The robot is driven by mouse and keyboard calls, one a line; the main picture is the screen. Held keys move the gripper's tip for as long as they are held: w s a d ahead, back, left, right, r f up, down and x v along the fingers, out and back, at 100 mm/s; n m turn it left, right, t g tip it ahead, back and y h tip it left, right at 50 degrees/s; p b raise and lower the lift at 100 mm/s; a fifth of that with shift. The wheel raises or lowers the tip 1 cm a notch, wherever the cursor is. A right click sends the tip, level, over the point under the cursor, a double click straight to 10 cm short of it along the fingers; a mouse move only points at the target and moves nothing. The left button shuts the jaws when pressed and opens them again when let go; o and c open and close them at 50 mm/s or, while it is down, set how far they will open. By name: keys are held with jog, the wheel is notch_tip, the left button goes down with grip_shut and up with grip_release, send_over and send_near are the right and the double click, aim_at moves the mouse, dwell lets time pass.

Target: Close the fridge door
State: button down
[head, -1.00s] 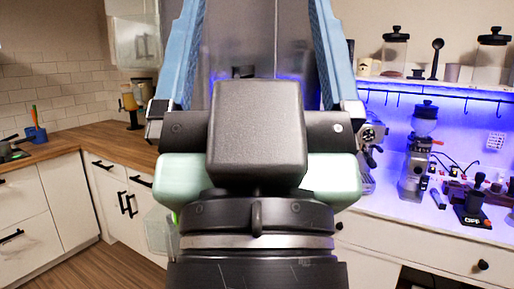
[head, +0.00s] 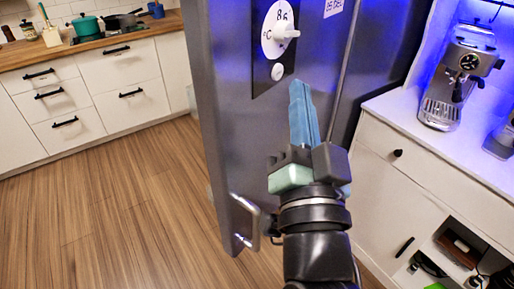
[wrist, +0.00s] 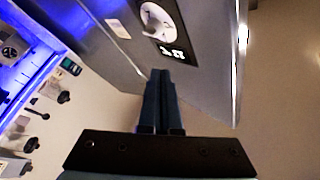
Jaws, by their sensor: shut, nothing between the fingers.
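The fridge door (head: 228,110) is a tall grey metal panel in the middle of the head view. A dial and temperature display (head: 278,35) sit high on the grey front, and a metal handle (head: 246,222) is near its lower left corner. The grey front (wrist: 212,55) also fills the upper middle of the wrist view. I cannot tell how far the door stands open. My gripper (head: 299,88) is in front of the panel, below the dial, its blue fingers together and empty. In the wrist view the fingertips (wrist: 160,76) point at the grey front; contact is unclear.
A white cabinet (head: 400,180) with an espresso machine (head: 457,80) on top stands close on the right. White drawers under a wooden counter (head: 100,45) line the back left. The wooden floor (head: 110,215) left of the door is clear.

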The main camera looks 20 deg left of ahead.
notch_tip(320, 180, down, 10)
jog(key=s+a+m+g+y+p, duration=0.1)
jog(key=a+m+g+p, duration=0.1)
jog(key=m+g, duration=0.15)
jog(key=m+g+p, duration=0.1)
jog(key=m+p, duration=0.5)
jog(key=p, duration=0.1)
send_near(239, 157)
jog(key=w+a, duration=0.1)
jog(key=w, duration=0.4)
jog(key=shift+w+a+r, duration=0.1)
jog(key=shift+w+a, duration=0.05)
jog(key=shift+a, duration=0.6)
jog(key=shift+a+m, duration=0.1)
jog(key=shift+m, duration=0.15)
